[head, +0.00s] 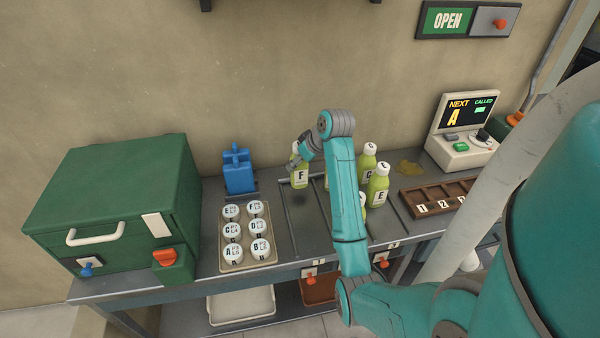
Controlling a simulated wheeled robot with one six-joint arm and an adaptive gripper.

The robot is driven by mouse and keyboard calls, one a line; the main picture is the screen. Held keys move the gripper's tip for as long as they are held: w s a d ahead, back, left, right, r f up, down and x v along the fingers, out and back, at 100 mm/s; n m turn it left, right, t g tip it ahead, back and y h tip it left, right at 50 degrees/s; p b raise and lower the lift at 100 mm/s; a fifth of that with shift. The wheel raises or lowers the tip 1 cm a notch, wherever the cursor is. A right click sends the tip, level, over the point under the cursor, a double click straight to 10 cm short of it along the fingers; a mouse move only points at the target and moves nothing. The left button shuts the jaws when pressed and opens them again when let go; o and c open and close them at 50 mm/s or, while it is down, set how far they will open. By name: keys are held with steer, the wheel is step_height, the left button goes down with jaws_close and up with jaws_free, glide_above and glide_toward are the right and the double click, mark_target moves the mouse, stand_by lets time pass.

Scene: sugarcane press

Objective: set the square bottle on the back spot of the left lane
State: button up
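A yellow-green bottle marked F (299,177) with a pale label is upright over the back part of the left lane (305,225). My gripper (300,152) is at its top and appears shut on its neck; the fingers are small and partly hidden. A dark shadow lies on the lane just in front of the bottle, so it seems a little above the surface. Whether its body is square is too small to tell. The back spot itself cannot be made out.
Bottles marked C (367,165) and E (378,190) stand right of my arm; others are partly hidden behind it. A tray of round lids (262,262) lies left of the lane. A blue block-like holder (239,173), green box (120,205) and numbered brown rack (432,197) stand around.

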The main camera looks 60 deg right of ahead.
mark_target(300, 171)
steer(key=shift+f, duration=2)
steer(key=shift+f, duration=0.1)
steer(key=o, duration=1.4)
